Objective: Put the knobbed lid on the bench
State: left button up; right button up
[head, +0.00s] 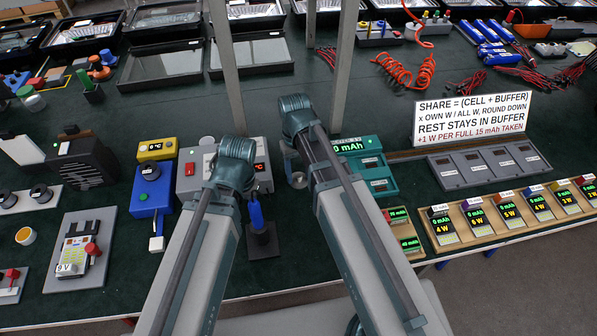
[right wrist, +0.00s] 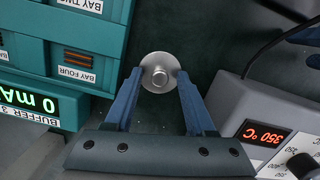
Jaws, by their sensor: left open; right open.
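The knobbed lid (right wrist: 160,72) is a small round silver disc with a raised knob, seen from above in the right wrist view. In the head view a small part of a pale round thing, probably the lid, shows beside my right arm (head: 298,181). My right gripper (right wrist: 160,78) is open, with its two blue fingers on either side of the lid. I cannot tell whether they touch it, or whether the lid rests on the bench or on something else. My left gripper (head: 236,150) is open at the left, its fingertips mostly hidden. The bench (head: 330,88) is dark green.
A teal buffer unit (head: 367,165) and a grey heater box (right wrist: 255,115) stand close on either side of the lid. A blue-handled tool in a dark stand (head: 262,243) is near my left arm. A sign (head: 472,118) and grey tray (head: 490,165) stand at the right.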

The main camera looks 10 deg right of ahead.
notch_tip(320, 180, up, 12)
jog(key=w+p, duration=0.1)
jog(key=p, duration=1.1)
pick_arm(q)
notch_tip(320, 180, up, 12)
pick_arm(e)
jog(key=s+a+n+t+h, duration=0.1)
jog(key=s+a, duration=0.3)
jog(key=s, duration=0.6)
jog(key=shift+a+n, duration=0.25)
jog(key=shift+n, duration=0.05)
pick_arm(q)
jog(key=shift+r, duration=0.1)
pick_arm(e)
jog(key=shift+r, duration=0.1)
